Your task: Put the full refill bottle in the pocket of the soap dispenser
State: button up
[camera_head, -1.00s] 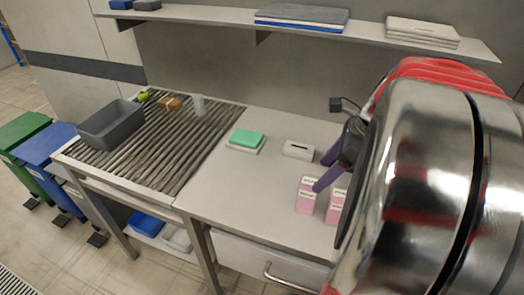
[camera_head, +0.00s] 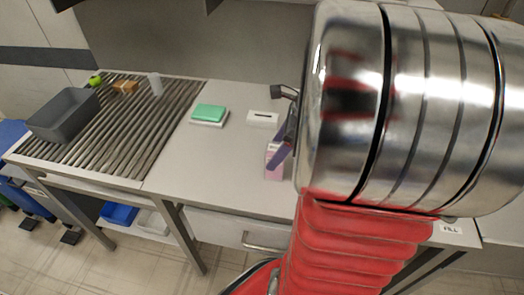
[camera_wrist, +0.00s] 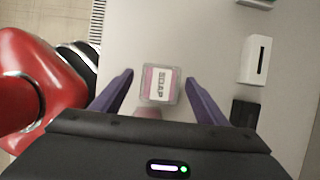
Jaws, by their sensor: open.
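A pink-edged, clear-looking refill bottle (camera_wrist: 160,83) with a white label reading SOAP is seen from above on the grey worktop in the wrist view. My gripper (camera_wrist: 159,77) is open, with one purple finger on each side of it and gaps between. A second pink piece (camera_wrist: 148,112) shows below it, mostly hidden by my gripper. In the head view a pink bottle (camera_head: 273,163) stands on the worktop, partly behind a purple finger (camera_head: 281,153). Which bottle is full cannot be told. I cannot identify the soap dispenser for sure.
A white box with a dark slot (camera_head: 262,118) stands behind the bottle. A green block (camera_head: 209,112) lies on a white base. A roller conveyor (camera_head: 120,135) with a grey crate (camera_head: 64,117) is at left. The worktop left of the bottle is clear.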

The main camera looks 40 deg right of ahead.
jog(key=shift+w+a+f, duration=0.1)
jog(key=shift+f, duration=0.25)
jog(key=shift+c, duration=0.3)
grip_shut()
dwell(0.7)
